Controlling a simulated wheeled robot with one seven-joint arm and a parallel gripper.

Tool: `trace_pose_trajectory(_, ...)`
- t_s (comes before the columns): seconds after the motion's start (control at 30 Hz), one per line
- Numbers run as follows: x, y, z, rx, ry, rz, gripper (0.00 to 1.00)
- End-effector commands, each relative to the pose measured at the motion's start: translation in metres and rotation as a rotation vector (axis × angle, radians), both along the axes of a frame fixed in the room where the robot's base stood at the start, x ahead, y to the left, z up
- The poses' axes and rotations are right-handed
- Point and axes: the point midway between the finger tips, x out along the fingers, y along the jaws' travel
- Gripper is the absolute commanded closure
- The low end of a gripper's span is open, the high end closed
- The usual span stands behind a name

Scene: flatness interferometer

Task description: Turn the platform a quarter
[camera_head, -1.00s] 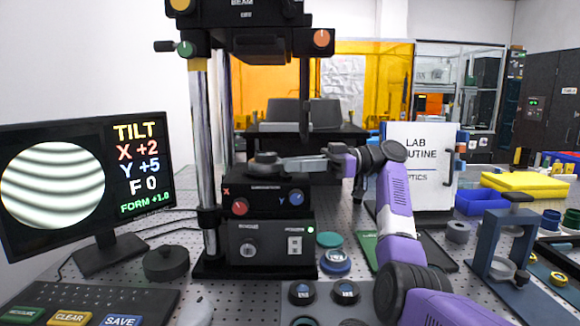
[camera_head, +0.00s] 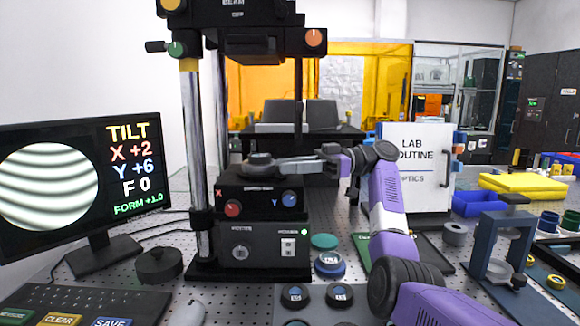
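The interferometer stands left of centre, with a black base box (camera_head: 263,252) and a tilt stage (camera_head: 245,196) carrying a red X knob (camera_head: 233,208) and a blue Y knob (camera_head: 289,198). The dark round platform (camera_head: 259,160) sits on top of the stage. My gripper (camera_head: 285,163) reaches in from the right, its long grey fingers level at the platform's right side. I cannot tell whether the fingers touch or grip the platform. The monitor (camera_head: 75,185) at left shows curved fringes in a disc and reads TILT X +2, Y +6, F 0, FORM +1.0.
A keyboard (camera_head: 85,302) lies front left, beside a black round puck (camera_head: 159,265). Several small round parts, including a blue-rimmed one (camera_head: 330,264), sit before the base. A blue-grey press frame (camera_head: 499,250) is at right.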

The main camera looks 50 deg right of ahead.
Motion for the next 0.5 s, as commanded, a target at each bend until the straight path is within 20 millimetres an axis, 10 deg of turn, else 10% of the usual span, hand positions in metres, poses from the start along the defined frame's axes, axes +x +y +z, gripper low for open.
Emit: trace_pose_trajectory(0.5,-0.025,-0.034,0.0,0.001,0.0,-0.003,0.77)
